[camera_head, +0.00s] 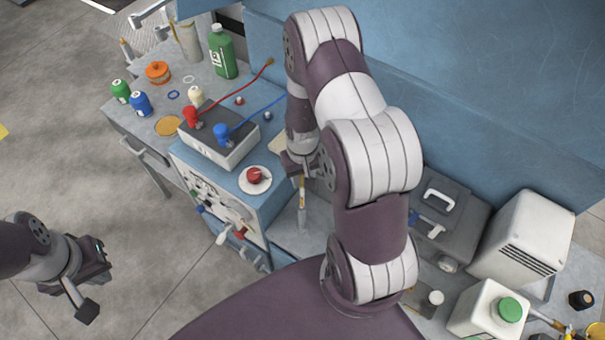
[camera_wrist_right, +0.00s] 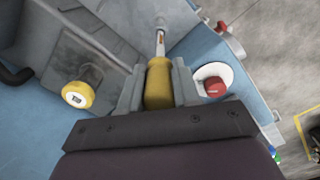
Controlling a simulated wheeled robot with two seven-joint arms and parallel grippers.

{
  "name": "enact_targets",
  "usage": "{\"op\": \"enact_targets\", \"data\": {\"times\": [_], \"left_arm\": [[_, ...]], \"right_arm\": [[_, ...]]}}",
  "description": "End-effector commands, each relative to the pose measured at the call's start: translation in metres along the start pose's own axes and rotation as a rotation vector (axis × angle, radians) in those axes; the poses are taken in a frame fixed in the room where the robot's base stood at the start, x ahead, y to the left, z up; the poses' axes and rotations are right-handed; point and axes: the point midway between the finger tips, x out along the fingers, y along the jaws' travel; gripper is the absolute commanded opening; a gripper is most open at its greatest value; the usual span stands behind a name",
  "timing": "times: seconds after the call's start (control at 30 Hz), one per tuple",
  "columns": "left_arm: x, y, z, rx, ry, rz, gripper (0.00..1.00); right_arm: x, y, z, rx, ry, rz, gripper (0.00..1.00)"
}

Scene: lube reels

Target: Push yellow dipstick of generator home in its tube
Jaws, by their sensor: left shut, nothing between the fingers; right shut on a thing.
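My right gripper (camera_head: 300,172) is shut on the yellow handle of the dipstick (camera_wrist_right: 158,85). In the right wrist view, the handle sits between both fingers, and a thin pale shaft with an orange-brown stretch runs away from it to a small grey rounded piece (camera_wrist_right: 160,23). In the head view the shaft points down below the fingers, above a grey upright piece (camera_head: 302,222). I cannot tell whether this is the tube or how deep the shaft sits. My left gripper (camera_head: 86,305) is shut and empty over the floor at the left.
A yellow round cap (camera_wrist_right: 77,95) with a dark mark is beside the gripper. A red knob on a white disc (camera_head: 254,176) is near the right gripper. A battery box (camera_head: 220,140) with red and blue clamps stands behind. Bottles and jars crowd the bench.

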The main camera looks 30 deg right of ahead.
Motion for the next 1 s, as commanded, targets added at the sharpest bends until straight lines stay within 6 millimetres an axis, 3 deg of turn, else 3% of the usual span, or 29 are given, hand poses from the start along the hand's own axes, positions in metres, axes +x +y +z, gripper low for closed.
{"op": "enact_targets", "data": {"times": [0.1, 0.47, 0.9, 1.0], "left_arm": [[0.013, 0.000, 0.002, 0.000, 0.000, 0.000, 0.00], [0.013, 0.000, 0.002, 0.000, 0.000, 0.000, 0.00], [0.042, 0.000, 0.005, 0.000, 0.000, 0.000, 0.00], [0.043, 0.000, 0.005, 0.000, 0.000, 0.000, 0.00]], "right_arm": [[0.015, 0.000, 0.000, 0.000, 0.000, 0.000, 0.02], [0.017, 0.000, -0.001, 0.000, 0.000, 0.000, 0.02], [0.055, 0.000, -0.001, 0.000, 0.000, 0.000, 0.02], [0.057, 0.000, -0.001, 0.000, 0.000, 0.000, 0.02]]}}
